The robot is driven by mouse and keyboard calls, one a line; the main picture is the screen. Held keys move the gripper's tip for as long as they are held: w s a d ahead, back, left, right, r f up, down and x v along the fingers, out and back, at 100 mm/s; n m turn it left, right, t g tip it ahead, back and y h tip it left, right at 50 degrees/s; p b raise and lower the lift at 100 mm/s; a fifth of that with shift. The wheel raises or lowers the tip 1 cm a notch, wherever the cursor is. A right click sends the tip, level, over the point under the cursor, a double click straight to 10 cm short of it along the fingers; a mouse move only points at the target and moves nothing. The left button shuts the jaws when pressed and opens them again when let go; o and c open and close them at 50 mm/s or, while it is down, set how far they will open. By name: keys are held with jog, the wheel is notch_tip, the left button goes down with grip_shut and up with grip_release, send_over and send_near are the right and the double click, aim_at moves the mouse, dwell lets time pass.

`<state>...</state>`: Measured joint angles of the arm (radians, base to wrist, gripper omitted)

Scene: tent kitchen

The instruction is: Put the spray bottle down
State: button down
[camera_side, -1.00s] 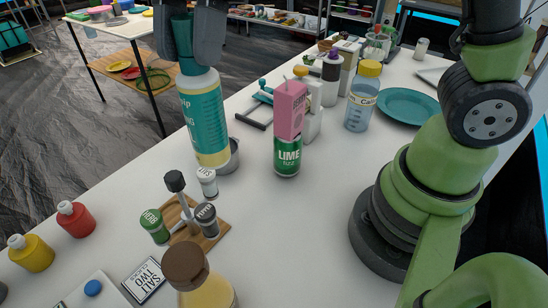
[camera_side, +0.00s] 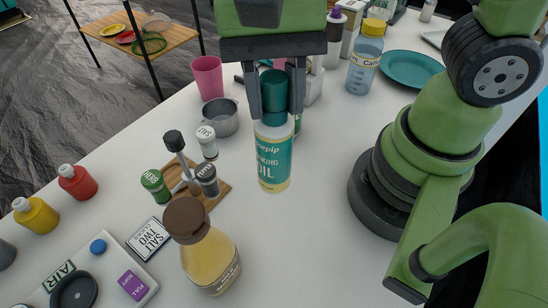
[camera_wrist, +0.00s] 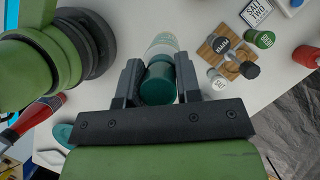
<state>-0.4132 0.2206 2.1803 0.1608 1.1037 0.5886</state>
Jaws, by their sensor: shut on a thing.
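The wrist view shows the cap (camera_wrist: 158,84) between the fingers, with the bottle's white body (camera_wrist: 163,43) beyond. The gripper hides most of the green can behind it.
A wooden board (camera_side: 222,187) with shakers and a metal cup (camera_side: 220,118) stand to the left. A brown-capped sauce bottle (camera_side: 211,262) stands in front. A teal plate (camera_side: 411,69) and a yellow-lidded jar (camera_side: 366,62) are behind. The table right of the bottle is clear.

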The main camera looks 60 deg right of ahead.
aim_at(274, 142)
jog(key=shift+f, duration=3.7)
jog(key=c, duration=0.8)
grip_release()
jog(key=v, duration=1.2)
jog(key=s+d+r+n+t+h, duration=0.1)
jog(key=s+d+r+n+t, duration=0.4)
jog(key=d+t, duration=0.3)
jog(key=shift+s+r+t, duration=0.5)
jog(key=shift+r+t, duration=0.2)
jog(key=shift+t, duration=0.6)
